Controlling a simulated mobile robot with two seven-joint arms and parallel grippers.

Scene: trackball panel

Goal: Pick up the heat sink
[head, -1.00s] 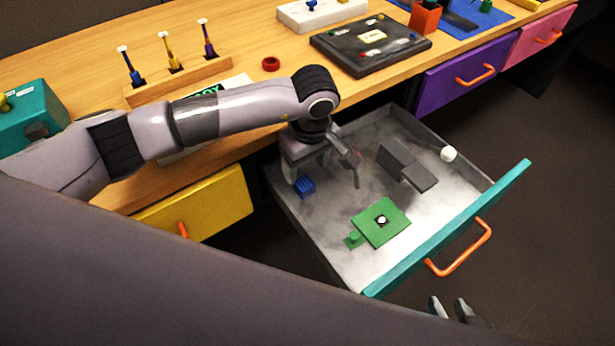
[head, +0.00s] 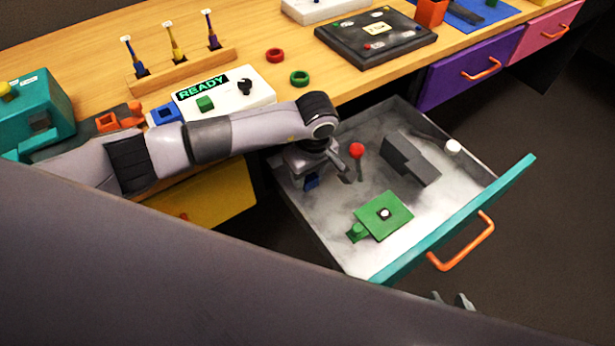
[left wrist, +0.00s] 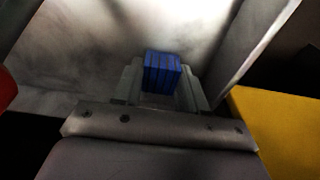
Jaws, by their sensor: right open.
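The heat sink, a small blue finned block (head: 312,181), is at the back left of the open drawer (head: 340,250), partly hidden by my left gripper. In the left wrist view, the heat sink (left wrist: 162,73) sits between the fingers of my left gripper (left wrist: 162,88), with a finger close on either side. I cannot tell whether the fingers touch it. In the head view my left gripper (head: 325,172) reaches down into the drawer over it. My right gripper (head: 450,299) shows only its fingertips outside the drawer front, open and apart from the drawer.
The drawer also holds a red ball-topped piece (head: 357,151), a dark grey block (head: 410,158), a green plate (head: 395,222) and a white ball (head: 453,146). Its teal front (head: 460,220) has an orange handle. The wooden desk (head: 330,98) lies behind, with a READY panel (head: 240,95).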

